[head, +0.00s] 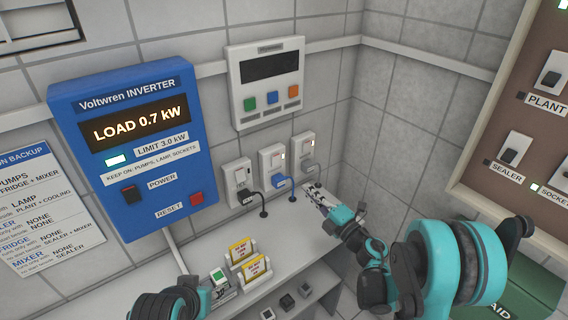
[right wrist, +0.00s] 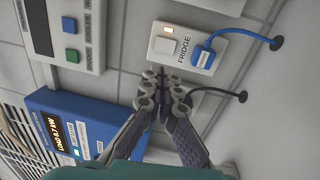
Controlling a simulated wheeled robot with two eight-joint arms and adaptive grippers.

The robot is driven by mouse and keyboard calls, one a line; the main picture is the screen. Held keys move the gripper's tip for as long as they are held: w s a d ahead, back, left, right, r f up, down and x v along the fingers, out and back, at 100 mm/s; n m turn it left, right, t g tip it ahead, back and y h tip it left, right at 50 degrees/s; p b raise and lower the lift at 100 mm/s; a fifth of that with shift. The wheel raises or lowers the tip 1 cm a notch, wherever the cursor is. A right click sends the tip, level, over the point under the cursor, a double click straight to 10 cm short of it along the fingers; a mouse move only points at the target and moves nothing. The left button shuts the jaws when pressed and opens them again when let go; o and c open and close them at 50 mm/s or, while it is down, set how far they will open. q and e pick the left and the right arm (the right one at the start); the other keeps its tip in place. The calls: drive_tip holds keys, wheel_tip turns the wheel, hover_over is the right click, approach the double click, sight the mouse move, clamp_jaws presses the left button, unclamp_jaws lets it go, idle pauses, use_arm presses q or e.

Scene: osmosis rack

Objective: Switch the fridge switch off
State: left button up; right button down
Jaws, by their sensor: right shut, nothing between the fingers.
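In the head view the plate with the blue plug (head: 278,181) is the middle of three on the wall. My right gripper (head: 313,192) is shut and empty, below and right of that plate in the head view. In the right wrist view its fingertips (right wrist: 163,80) are just below the plate's lower edge; I cannot tell whether they touch it. Only part of my left arm shows at the bottom left.
A neighbouring wall plate (head: 303,151) is close on the right, another (head: 237,181) on the left. A blue inverter (head: 135,150) reads LOAD 0.7 kW. A white control panel (head: 267,80) hangs above. Yellow cards (head: 256,269) stand on the counter (head: 290,255). Cables hang below the plates.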

sight(277, 157)
drive_tip(key=b+x, duration=0.2)
drive_tip(key=x, duration=1.1)
drive_tip(key=shift+w+b, duration=0.1)
drive_tip(key=shift+b, duration=0.3)
drive_tip(key=shift+w+a+r, duration=0.15)
drive_tip(key=shift+w+a, duration=0.1)
drive_tip(key=shift+w, duration=0.05)
drive_tip(key=shift+w+a+r, duration=0.2)
drive_tip(key=shift+w, duration=0.05)
